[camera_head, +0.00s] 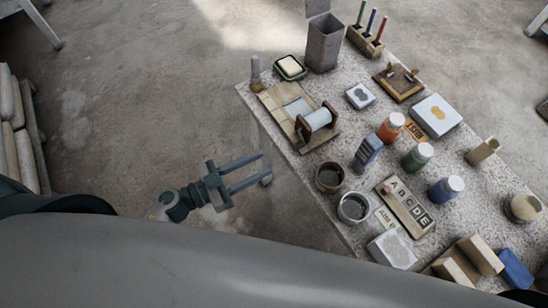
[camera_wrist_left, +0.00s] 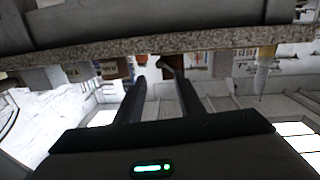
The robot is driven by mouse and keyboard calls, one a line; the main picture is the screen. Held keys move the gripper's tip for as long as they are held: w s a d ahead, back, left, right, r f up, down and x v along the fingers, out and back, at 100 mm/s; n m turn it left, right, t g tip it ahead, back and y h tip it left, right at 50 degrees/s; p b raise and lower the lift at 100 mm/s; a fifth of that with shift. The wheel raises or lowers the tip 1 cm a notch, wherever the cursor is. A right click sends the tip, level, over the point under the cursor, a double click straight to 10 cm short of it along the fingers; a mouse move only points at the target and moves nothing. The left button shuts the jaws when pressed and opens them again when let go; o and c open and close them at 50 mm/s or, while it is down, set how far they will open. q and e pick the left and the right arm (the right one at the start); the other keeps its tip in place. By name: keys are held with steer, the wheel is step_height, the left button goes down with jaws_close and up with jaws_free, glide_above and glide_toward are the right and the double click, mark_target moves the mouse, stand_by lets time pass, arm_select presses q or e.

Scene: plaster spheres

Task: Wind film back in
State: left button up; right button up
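A roll of pale film (camera_head: 318,118) sits on a spool between brown end pieces on a wooden board (camera_head: 272,98). A light grey strip of film (camera_head: 297,107) lies flat on the board to the left of the roll. The board is near the table's left corner. My left gripper (camera_head: 266,164) is open and empty, off the table's left edge and apart from the board. Its two fingers also show in the left wrist view (camera_wrist_left: 158,76), with nothing between them. The film cannot be made out in that view. My right gripper is not in view.
The speckled table (camera_head: 345,105) holds many things. A brush (camera_head: 256,74) stands by the board's upper left, a soap dish (camera_head: 290,68) above it.

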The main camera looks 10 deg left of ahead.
arm_select(q)
steer(key=b+v, duration=0.1)
steer(key=v, duration=0.6)
steer(key=shift+b, duration=0.3)
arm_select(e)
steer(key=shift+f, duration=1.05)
arm_select(q)
steer(key=shift+c, duration=0.4)
